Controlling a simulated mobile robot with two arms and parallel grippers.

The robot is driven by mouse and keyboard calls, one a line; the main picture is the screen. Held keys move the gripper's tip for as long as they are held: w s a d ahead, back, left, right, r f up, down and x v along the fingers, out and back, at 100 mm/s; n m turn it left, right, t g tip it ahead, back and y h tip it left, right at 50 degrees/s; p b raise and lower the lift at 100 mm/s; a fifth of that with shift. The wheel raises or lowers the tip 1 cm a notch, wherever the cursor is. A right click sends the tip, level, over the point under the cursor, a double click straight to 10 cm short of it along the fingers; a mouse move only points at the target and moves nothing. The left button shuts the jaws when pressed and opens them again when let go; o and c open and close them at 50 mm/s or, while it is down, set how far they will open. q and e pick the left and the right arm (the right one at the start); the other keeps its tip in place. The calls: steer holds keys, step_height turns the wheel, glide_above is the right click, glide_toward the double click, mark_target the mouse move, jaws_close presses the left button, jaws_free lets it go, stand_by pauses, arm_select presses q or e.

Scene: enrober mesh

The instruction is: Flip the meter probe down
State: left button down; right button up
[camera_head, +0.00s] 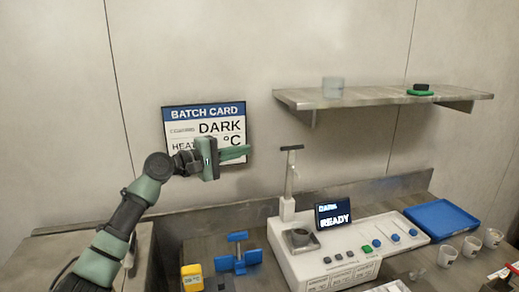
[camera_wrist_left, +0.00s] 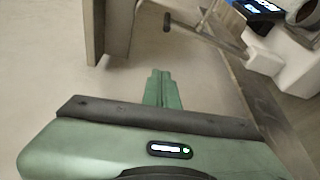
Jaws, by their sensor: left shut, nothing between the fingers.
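A small yellow meter (camera_head: 192,278) with a lit display stands at the lower left of the bench; I cannot make out its probe. A post with a black T-shaped handle (camera_head: 291,148) rises upright from the white machine (camera_head: 345,262); its arm and dark end (camera_wrist_left: 167,22) show in the left wrist view. My left gripper (camera_head: 245,152) is in the air before the batch card, left of the handle and above the meter. Its green fingers (camera_wrist_left: 162,75) are together with nothing between them. My right gripper is not in view.
The machine holds a dark cup (camera_head: 300,237) and a screen (camera_head: 333,216) reading DARK and READY. A blue fixture (camera_head: 238,256) stands beside the meter. A blue tray (camera_head: 441,219) and several cups are at the right. A metal shelf (camera_head: 385,101) juts from the wall.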

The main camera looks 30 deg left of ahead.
arm_select(q)
steer(key=p+x, duration=0.1)
steer(key=x, duration=0.9)
steer(key=s+d+p, duration=0.2)
steer(key=s+p, duration=0.1)
steer(key=shift+d+r, duration=0.25)
steer(key=shift+d, duration=0.1)
steer(key=shift+s+d+f, duration=0.1)
steer(key=shift+s, duration=0.05)
